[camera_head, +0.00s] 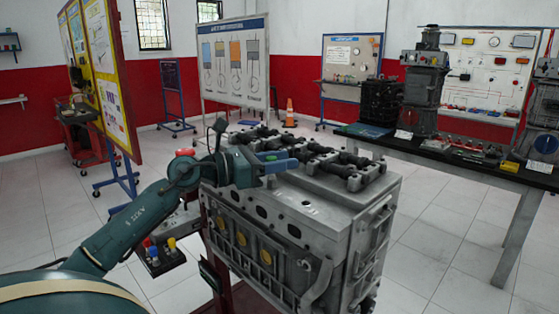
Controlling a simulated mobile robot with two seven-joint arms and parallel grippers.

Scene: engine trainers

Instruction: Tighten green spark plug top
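The grey engine block (290,225) stands in the middle, with black parts (345,165) along its top. My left arm comes in from the lower left. My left gripper (284,162), with blue finger parts, is over the near left part of the engine top. It points to the right and lies close above the top surface. From this angle I cannot tell whether its fingers are apart or closed, or whether they hold anything. My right gripper is not in view.
A small dark tray (164,262) with red, blue and yellow pieces is beside the engine's left side. A black workbench (450,155) with another engine (424,85) and tools stands at the back right. A yellow display board (100,70) stands at left.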

